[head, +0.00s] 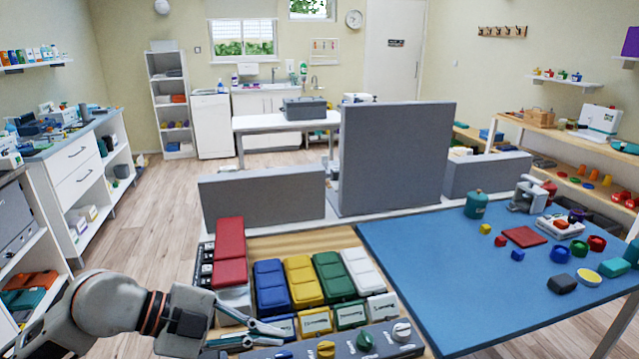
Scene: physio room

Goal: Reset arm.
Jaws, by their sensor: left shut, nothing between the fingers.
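My left arm comes in from the lower left. Its gripper (280,335) is shut and empty, low over the left front part of a wooden board. On this board stand blue (270,287), yellow (303,281), green (335,276) and white (363,270) lidded bins in a row, with labelled fronts. The fingers are in front of the blue bin's label and partly cover that area. Whether they touch anything I cannot tell. My right gripper is not in view.
A grey strip with knobs (365,342) runs along the front. The blue mat (430,270) at right is clear on its near left and holds several small objects farther back. Grey panels (393,160) rise behind.

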